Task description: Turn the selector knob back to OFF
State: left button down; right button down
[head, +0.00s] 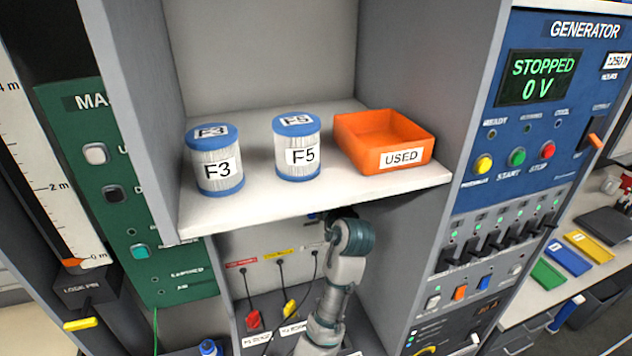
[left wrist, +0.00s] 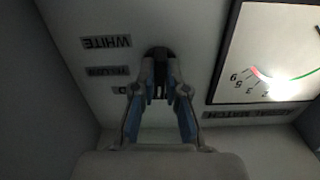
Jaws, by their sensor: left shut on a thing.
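The dark selector knob (left wrist: 159,56) is on a pale panel in the left wrist view, which looks upside down. My left gripper (left wrist: 160,88) is shut on it, with one fingertip on each side. Three dark labels stand in a column beside the knob: one reads WHITE (left wrist: 106,42), the middle one (left wrist: 106,71) is blurred, and the last is partly covered by a finger. I cannot tell which label the knob points at. In the head view my arm reaches up under the shelf, which hides the gripper and knob. My right gripper is in neither view.
A dial gauge (left wrist: 272,50) is close beside the knob. Above my arm, the shelf (head: 270,206) carries the F3 (head: 214,160) and F5 (head: 297,147) canisters and an orange USED bin (head: 385,140). Cabinet walls bound both sides. The generator panel (head: 545,110) is at right.

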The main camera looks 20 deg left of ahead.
pick_arm(q)
jog(key=shift+d+r+n, duration=0.1)
jog(key=shift+r+n, duration=0.15)
jog(key=shift+n, duration=0.25)
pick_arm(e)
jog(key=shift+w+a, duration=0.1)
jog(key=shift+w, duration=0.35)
pick_arm(q)
jog(key=shift+r, duration=0.1)
jog(key=c, duration=1.2)
grip_release()
jog(key=shift+c, duration=0.2)
jog(key=shift+o, duration=0.2)
jog(key=shift+d, duration=0.1)
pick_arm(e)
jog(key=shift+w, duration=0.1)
pick_arm(q)
jog(key=v, duration=1.2)
jog(key=shift+f, duration=0.3)
